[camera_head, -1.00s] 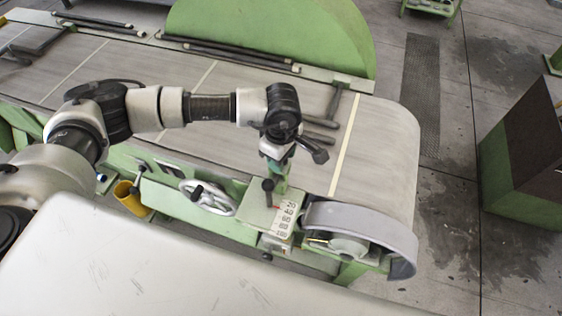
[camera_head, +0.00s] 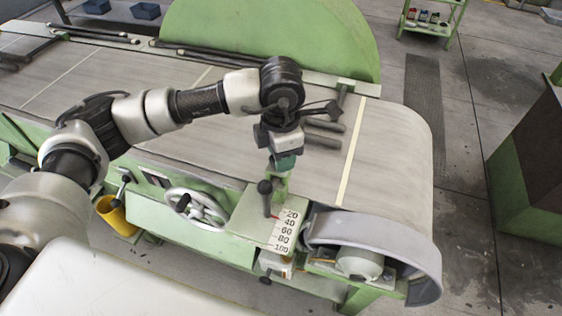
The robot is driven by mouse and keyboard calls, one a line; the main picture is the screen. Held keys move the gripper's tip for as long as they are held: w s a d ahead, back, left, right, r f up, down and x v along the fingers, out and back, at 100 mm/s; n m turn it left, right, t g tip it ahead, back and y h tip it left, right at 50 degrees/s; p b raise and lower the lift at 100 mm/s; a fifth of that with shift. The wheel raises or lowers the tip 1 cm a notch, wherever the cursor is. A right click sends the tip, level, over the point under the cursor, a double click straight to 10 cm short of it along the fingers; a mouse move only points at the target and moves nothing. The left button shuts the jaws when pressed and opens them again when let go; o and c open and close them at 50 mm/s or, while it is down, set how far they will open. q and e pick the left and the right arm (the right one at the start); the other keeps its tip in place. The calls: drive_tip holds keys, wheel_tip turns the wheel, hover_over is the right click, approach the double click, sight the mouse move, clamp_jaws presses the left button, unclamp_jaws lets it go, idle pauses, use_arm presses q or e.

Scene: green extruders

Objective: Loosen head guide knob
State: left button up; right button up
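The green machine has a white scale plate (camera_head: 286,231) marked 20 to 100, beside a grey curved cover. A black ball-topped knob (camera_head: 265,187) on a short stem stands upright at the plate's upper left. I cannot tell for sure whether it is the head guide knob. My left arm comes in from the left, and its gripper (camera_head: 284,162) points down just above and right of the black knob, over a green upright part (camera_head: 278,184). Its fingertips look dark and small, and I cannot see whether they are open or touch anything. My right gripper is out of view.
A white-spoked handwheel (camera_head: 195,208) is left of the scale plate. The wide grey belt (camera_head: 393,140) lies behind, with black bars (camera_head: 322,141) on it. The grey curved cover (camera_head: 424,250) is to the right. A yellow cup (camera_head: 117,216) hangs at the left.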

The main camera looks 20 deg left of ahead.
use_arm(q)
drive_tip(key=shift+w+n+b, duration=0.1)
drive_tip(key=shift+n+b, duration=1.05)
drive_tip(key=shift+n, duration=0.35)
drive_tip(key=o, duration=0.9)
wheel_tip(320, 180, up, 11)
drive_tip(key=shift+f+b, duration=0.1)
drive_tip(key=shift+b, duration=0.85)
